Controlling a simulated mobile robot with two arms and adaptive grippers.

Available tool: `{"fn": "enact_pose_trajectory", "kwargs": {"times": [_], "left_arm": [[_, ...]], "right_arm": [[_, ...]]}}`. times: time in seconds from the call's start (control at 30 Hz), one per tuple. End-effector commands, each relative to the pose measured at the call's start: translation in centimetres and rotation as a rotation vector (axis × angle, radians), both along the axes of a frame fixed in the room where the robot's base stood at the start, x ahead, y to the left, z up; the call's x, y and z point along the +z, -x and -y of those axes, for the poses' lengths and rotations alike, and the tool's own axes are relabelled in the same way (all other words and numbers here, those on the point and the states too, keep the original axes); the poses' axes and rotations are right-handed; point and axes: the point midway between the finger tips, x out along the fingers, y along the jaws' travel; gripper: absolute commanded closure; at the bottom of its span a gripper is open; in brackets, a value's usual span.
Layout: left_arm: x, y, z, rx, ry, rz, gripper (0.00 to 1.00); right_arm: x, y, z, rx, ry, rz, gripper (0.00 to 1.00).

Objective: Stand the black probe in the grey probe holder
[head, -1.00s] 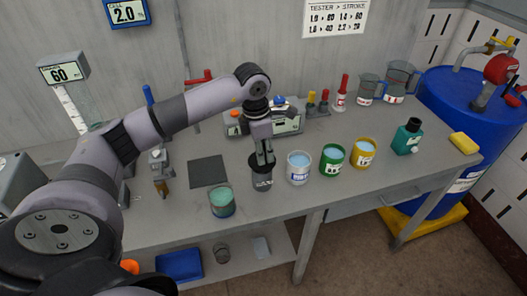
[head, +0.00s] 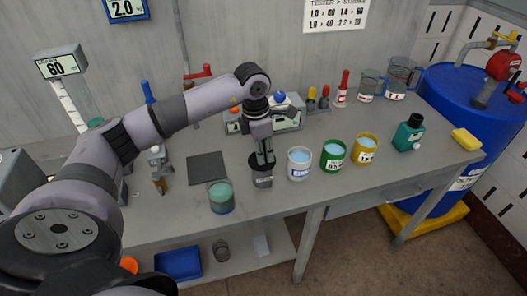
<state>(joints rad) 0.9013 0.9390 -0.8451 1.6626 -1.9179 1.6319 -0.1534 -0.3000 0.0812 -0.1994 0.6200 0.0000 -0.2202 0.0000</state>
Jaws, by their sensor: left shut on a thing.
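My left gripper (head: 263,158) points down in the head view, over a small dark grey cup-shaped holder (head: 263,181) with a pale label near its base. Its fingers reach the holder's dark top. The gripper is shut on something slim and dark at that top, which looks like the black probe. The fingers hide most of the probe, and I cannot tell how deep it sits or whether it touches the bottom. My right gripper is not in view.
A glass of green liquid (head: 221,197) stands left of the holder. White (head: 299,165), green (head: 333,156) and yellow (head: 365,150) cups stand close on its right. A dark square mat (head: 207,168) lies behind left. A teal bottle (head: 408,135) is farther right.

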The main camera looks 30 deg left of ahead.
Motion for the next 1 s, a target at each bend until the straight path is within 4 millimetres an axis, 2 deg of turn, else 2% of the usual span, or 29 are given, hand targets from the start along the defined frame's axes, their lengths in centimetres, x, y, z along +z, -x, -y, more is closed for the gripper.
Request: {"fn": "enact_pose_trajectory", "kwargs": {"times": [0.87,0.9,1.0], "left_arm": [[-0.27,0.0,0.0,0.0,0.0,0.0,1.0],[-0.27,-0.01,0.01,0.0,0.0,0.0,0.79],[-0.27,-0.01,0.01,0.0,0.0,0.0,0.72]], "right_arm": [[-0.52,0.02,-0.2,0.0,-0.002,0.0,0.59],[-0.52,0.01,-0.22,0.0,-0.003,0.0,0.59],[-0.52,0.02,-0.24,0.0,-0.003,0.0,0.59]]}}
